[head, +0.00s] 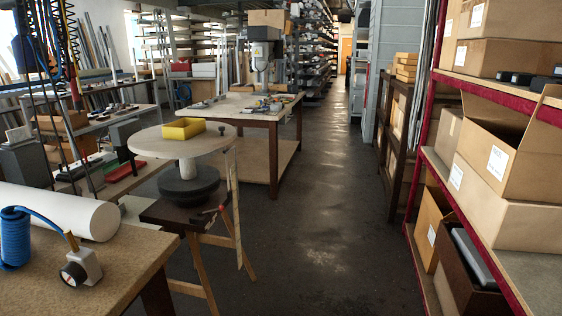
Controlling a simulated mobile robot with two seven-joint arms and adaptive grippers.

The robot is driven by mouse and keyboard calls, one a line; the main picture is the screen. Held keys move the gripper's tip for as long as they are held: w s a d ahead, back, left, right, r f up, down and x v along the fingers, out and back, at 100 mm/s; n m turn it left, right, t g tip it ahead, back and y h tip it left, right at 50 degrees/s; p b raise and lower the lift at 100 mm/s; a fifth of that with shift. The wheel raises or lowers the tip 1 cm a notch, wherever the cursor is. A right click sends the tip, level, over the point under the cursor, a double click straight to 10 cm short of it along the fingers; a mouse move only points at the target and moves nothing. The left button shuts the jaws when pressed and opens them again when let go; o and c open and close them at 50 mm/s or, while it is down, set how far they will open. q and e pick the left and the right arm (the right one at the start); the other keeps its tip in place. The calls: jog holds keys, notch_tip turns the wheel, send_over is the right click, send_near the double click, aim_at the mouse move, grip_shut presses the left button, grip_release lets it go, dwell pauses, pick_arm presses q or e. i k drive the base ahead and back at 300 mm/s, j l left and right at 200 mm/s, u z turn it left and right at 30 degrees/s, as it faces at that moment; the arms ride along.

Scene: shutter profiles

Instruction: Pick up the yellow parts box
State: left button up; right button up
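The yellow parts box (181,129) is a small open-topped tray. It sits upright on a round pale tabletop (222,142), left of the middle of the head view. The round top rests on a dark drum-like base on a stool with wooden legs. The inside of the box is only partly visible and looks empty. Neither of my grippers shows in this view.
A workbench (70,268) with a white roll (60,211), blue coiled hose (14,240) and gauge fills the front left. A drill-press table (240,103) stands behind the round top. Red shelving (425,155) with cardboard boxes lines the right. The aisle floor (325,190) is clear.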

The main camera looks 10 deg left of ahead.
aim_at(184, 129)
jog(key=i+u, duration=0.2)
jog(key=i, duration=0.2)
jog(key=i+l+u, duration=0.2)
jog(key=i, duration=0.25)
jog(key=i+l+u, duration=0.2)
jog(key=i, duration=0.2)
jog(key=i+l+u, duration=0.2)
jog(key=i, duration=0.2)
